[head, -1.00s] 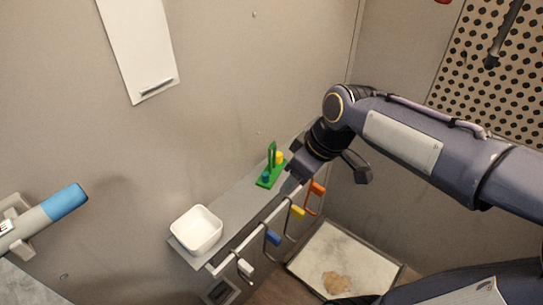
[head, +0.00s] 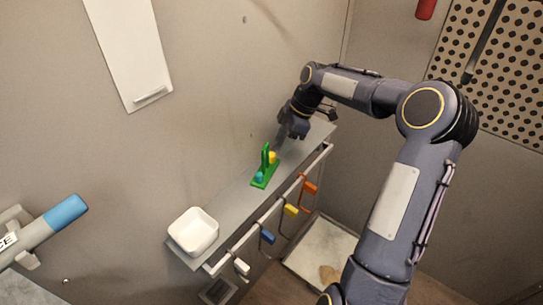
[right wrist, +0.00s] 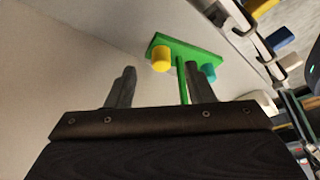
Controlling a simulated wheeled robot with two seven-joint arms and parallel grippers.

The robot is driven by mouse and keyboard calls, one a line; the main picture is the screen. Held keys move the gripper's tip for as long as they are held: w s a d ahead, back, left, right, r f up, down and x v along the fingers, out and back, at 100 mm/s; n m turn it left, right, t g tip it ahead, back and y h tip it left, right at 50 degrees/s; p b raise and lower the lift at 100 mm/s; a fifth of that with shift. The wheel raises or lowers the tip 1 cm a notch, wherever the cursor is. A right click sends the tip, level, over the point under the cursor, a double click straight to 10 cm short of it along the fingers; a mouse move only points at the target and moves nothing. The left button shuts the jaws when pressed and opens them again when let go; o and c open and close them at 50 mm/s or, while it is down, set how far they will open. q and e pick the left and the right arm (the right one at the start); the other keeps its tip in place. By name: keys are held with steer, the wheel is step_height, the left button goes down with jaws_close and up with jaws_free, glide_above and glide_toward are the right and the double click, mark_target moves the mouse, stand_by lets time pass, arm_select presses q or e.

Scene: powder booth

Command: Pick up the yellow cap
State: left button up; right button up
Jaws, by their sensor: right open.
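The yellow cap (head: 272,156) sits on a small green stand (head: 262,180) on the grey shelf, beside the stand's upright post. A teal cap (head: 259,176) sits at the stand's near end. My right gripper (head: 283,140) is just beyond the stand, close to the yellow cap. In the right wrist view, my right gripper (right wrist: 158,82) is open, with the yellow cap (right wrist: 161,60) ahead of and between its fingertips, apart from both. The green post rises near one finger; the teal cap (right wrist: 208,71) is partly hidden behind that finger. My left gripper is not in view.
A white bowl (head: 193,232) stands at the shelf's near end. Below the shelf (head: 232,200), a rail (head: 270,211) carries orange (head: 309,187), yellow (head: 290,210), blue (head: 267,236) and white (head: 241,266) hooked tags. The wall is close behind the shelf.

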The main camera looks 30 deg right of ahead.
mark_target(274, 154)
steer(key=x, duration=0.4)
steer(key=shift+a+f+p, duration=0.1)
steer(key=shift+a+p, duration=0.2)
steer(key=shift+c, duration=0.3)
steer(key=c, duration=1)
